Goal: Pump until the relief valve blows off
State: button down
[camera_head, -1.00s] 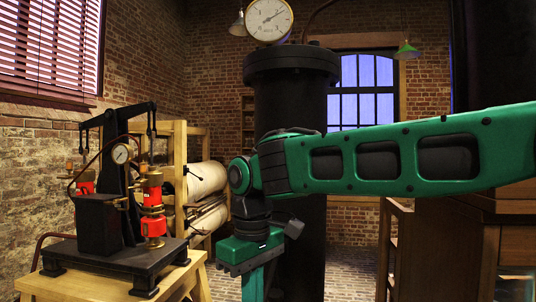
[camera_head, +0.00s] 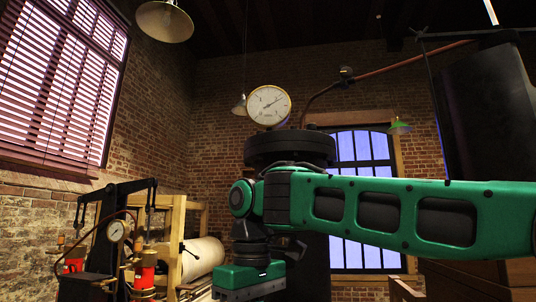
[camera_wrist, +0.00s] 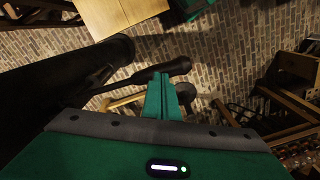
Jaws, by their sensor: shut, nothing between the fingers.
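My gripper (camera_wrist: 162,88) is shut and empty, with its green fingers together. In the head view only its green body shows at the bottom edge; the fingertips are out of frame. A dark lever with a rounded end (camera_wrist: 178,66) lies just beyond the fingertips in the wrist view; I cannot tell whether they touch. A tall black vessel (camera_head: 290,148) stands behind my arm, and its side fills the left of the wrist view. A large white gauge (camera_head: 269,105) sits above it, its needle toward the upper right. I cannot pick out the relief valve with certainty.
A twin-cylinder apparatus with red cylinders (camera_head: 144,270) and a small gauge (camera_head: 116,231) stands at lower left. A pipe with a dark fitting (camera_head: 346,73) runs up right from the vessel. Brick floor (camera_wrist: 225,50) shows below my gripper.

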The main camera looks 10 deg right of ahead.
dwell(2.2)
jog(key=shift+f, duration=0.1)
notch_tip(320, 180, down, 13)
notch_tip(320, 180, up, 13)
jog(key=shift+r, duration=0.1)
dwell(1.0)
jog(key=shift+r, duration=2.05)
